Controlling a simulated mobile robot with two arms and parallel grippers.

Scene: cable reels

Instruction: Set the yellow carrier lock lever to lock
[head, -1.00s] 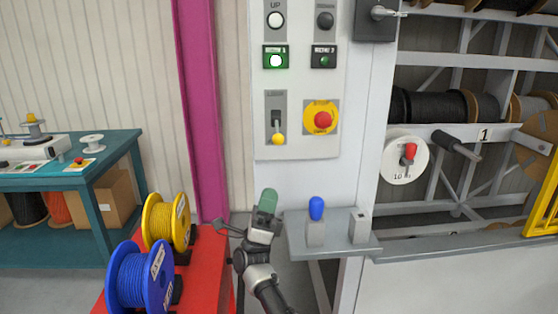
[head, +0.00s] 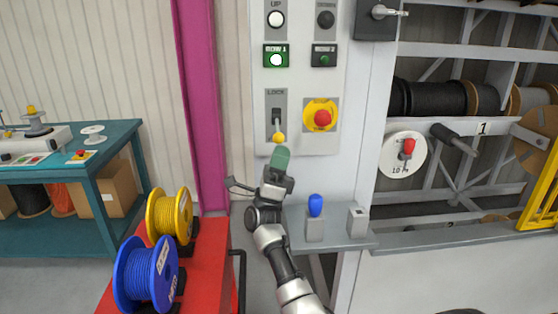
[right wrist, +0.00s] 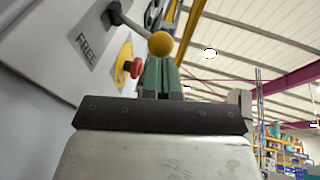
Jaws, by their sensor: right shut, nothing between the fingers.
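The carrier lock lever has a yellow ball knob (head: 279,137) on a dark stem, set on a grey plate (head: 276,101) with a LOCK label at its top. The lever points down, with the knob near the plate's lower end. In the right wrist view the knob (right wrist: 160,43) stands out from the panel beside a FREE label (right wrist: 87,47). My right gripper (head: 281,158) has green fingers, shut and empty, just below the knob. In the right wrist view its fingertips (right wrist: 158,72) are close under the knob; whether they touch cannot be told. My left gripper is not in view.
A red emergency button (head: 322,118) sits right of the lever. Below is a grey shelf (head: 345,240) with a blue-knobbed control (head: 316,206). Yellow (head: 168,218) and blue (head: 145,274) reels stand on a red surface at left. A magenta post (head: 203,110) rises behind.

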